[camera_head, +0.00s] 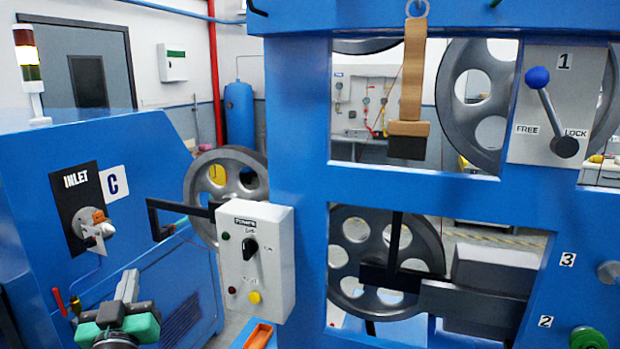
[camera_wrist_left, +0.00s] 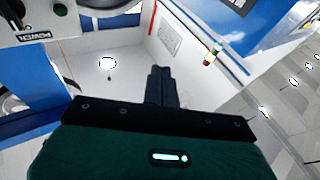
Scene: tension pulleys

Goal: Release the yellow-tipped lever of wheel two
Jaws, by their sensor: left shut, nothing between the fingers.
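My left gripper (camera_head: 128,285) is at the lower left in the head view, in front of the blue inlet cabinet. Its fingers point up and are together, with nothing between them. In the left wrist view the closed dark fingers (camera_wrist_left: 160,85) stand out against the pale wall and floor, away from any lever. A label "2" (camera_head: 545,321) is on the blue frame at the lower right, beside a green knob (camera_head: 588,338) cut by the bottom edge. No yellow-tipped lever can be made out. A blue-tipped lever (camera_head: 546,105) sits on the FREE/LOCK plate marked 1.
The blue machine frame (camera_head: 296,130) and the power box (camera_head: 255,262) stand to the right of my left gripper. A spoked wheel (camera_head: 425,245) and a grey block (camera_head: 490,280) show in the lower opening. An orange tray (camera_head: 260,336) is at the bottom.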

